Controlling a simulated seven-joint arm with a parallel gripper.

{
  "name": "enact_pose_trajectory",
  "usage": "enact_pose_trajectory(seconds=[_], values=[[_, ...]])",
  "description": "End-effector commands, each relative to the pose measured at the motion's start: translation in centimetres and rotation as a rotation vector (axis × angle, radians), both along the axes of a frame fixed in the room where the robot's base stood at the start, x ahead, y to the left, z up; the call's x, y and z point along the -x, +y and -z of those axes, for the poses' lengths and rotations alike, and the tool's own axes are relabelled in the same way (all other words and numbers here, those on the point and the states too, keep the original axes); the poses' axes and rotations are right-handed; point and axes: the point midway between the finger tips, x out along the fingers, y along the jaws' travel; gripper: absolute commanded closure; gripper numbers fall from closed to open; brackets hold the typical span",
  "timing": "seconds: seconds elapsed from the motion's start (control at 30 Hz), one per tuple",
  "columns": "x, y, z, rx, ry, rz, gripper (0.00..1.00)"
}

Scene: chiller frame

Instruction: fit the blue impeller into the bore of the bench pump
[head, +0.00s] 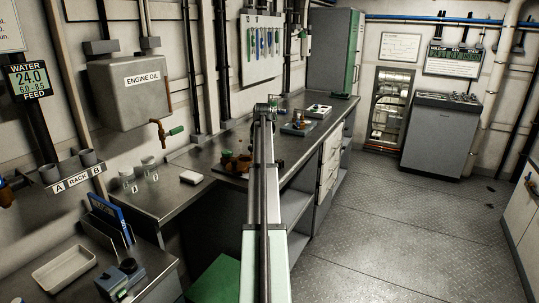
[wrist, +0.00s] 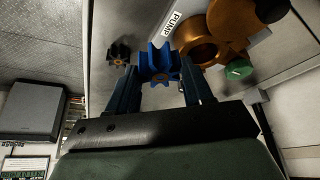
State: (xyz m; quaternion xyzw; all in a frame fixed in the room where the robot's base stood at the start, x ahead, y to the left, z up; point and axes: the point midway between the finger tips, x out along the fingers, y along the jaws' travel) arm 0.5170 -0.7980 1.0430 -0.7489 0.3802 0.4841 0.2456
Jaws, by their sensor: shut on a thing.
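In the wrist view my gripper (wrist: 159,70) is shut on the blue impeller (wrist: 158,58), a small toothed wheel held between the fingertips. The bronze bench pump (wrist: 195,30) lies to the right of the impeller in that view, with its round bore ring (wrist: 199,52) facing the camera and a green knob (wrist: 238,70) beside it. The impeller is outside the bore and apart from the pump.
A black impeller (wrist: 120,53) lies to the left of the blue one in the wrist view. A PUMP label (wrist: 172,25) is on the bench by the pump. Trays (head: 318,112) stand farther along the bench (head: 208,152). A white block (head: 191,177) and glass jars (head: 150,170) stand at left.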

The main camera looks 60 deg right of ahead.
Motion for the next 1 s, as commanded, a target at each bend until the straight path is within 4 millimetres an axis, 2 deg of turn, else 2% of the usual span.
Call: enact_pose_trajectory(seconds=[0.03, 0.2, 0.33, 0.5, 1.0], values=[[-1.7, 0.5, -0.3, 0.001, -0.001, -0.019, 0.8], [-6.9, 1.0, -1.6, 0.012, 0.005, -0.068, 0.8], [-9.3, 0.1, -2.6, 0.016, 0.011, -0.06, 0.8], [-9.7, -1.3, -3.0, 0.009, 0.013, 0.006, 0.8], [-9.4, -1.1, -2.9, -0.002, 0.001, 0.048, 0.8]])
